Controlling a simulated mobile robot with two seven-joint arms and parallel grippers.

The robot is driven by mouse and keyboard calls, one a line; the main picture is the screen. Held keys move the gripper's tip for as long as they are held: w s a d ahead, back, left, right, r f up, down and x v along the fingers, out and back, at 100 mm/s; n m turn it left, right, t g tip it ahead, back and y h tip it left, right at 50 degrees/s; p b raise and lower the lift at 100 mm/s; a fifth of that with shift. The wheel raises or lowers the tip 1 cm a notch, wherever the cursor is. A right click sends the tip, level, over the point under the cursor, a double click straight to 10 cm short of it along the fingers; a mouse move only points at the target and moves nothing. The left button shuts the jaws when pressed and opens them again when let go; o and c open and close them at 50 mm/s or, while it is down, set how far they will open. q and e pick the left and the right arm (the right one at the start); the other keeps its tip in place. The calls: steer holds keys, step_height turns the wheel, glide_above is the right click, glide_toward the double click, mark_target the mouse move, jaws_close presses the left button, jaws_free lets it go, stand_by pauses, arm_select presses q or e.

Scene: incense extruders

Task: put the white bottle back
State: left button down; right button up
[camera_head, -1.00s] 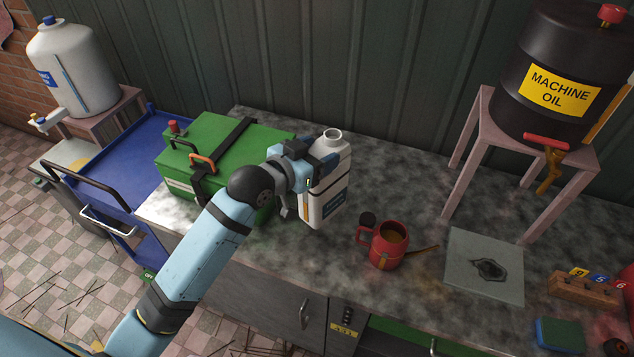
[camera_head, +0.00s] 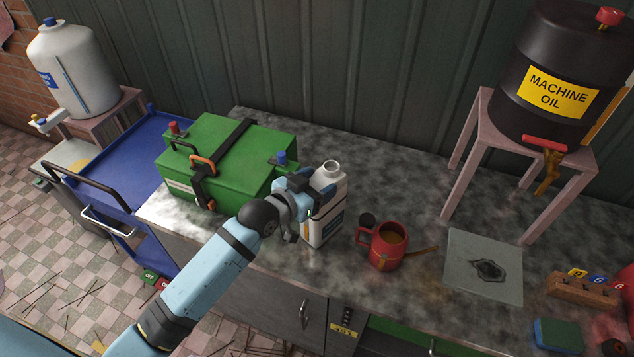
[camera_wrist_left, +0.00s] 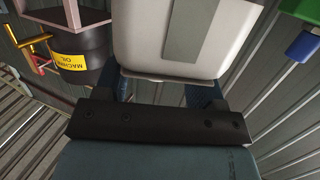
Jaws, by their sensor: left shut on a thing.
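I cannot tell whether the bottle's base touches the counter. In the left wrist view the white bottle (camera_wrist_left: 190,38) fills the top middle, held at the left gripper (camera_wrist_left: 170,92). My right gripper is not in view.
A green case (camera_head: 230,155) stands close left of the bottle. A red oil can (camera_head: 386,247) stands close right. A grey plate (camera_head: 470,288), a wooden rack (camera_head: 582,290) and the machine oil drum (camera_head: 545,85) on its stand are further right. Counter behind the bottle is clear.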

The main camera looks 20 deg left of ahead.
arm_select(q)
steer(key=shift+c, duration=1)
jaws_free()
steer(key=b+v, duration=0.2)
steer(key=v, duration=0.9)
steer(key=s+d+f+n+g+y, duration=0.1)
steer(key=s+f, duration=0.6)
steer(key=f, duration=0.4)
steer(key=s+d+f+n+g+y, duration=0.1)
steer(key=s+f+g+y, duration=0.1)
steer(key=s+f, duration=0.5)
step_height(320, 180, down, 4)
steer(key=shift+d+r, duration=0.15)
steer(key=shift+d, duration=0.15)
steer(key=shift+r+p, duration=0.3)
steer(key=shift+p, duration=0.15)
